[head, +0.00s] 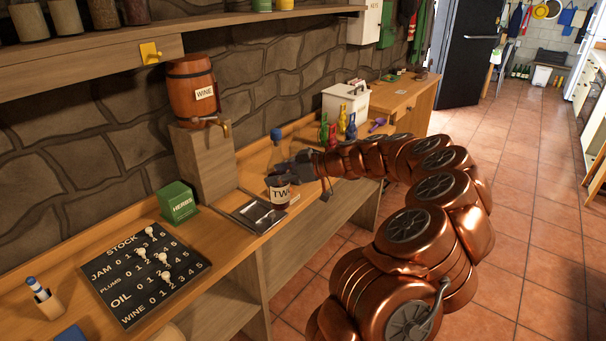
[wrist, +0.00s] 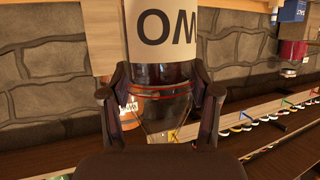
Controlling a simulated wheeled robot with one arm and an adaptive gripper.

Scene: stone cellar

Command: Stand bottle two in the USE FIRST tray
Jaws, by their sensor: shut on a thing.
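Bottle two (head: 281,194) is dark, with a pale label reading TWO and a blue top. It looks upright above the long wooden counter; I cannot tell whether its base touches. My gripper (head: 288,168) reaches in from the right and is shut on it above the label. In the wrist view, both fingers of my gripper (wrist: 162,105) flank the dark glass of bottle two (wrist: 165,78), and the label shows upside down. A flat dark tray (head: 252,212) with pale marks lies just in front of the bottle. No USE FIRST lettering is readable.
A green HERBS box (head: 178,203) and a STOCK board (head: 145,265) with white pegs stand left. A WINE barrel (head: 192,85) sits on a wooden block behind. Several coloured small items and a white box (head: 345,102) stand right of my gripper.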

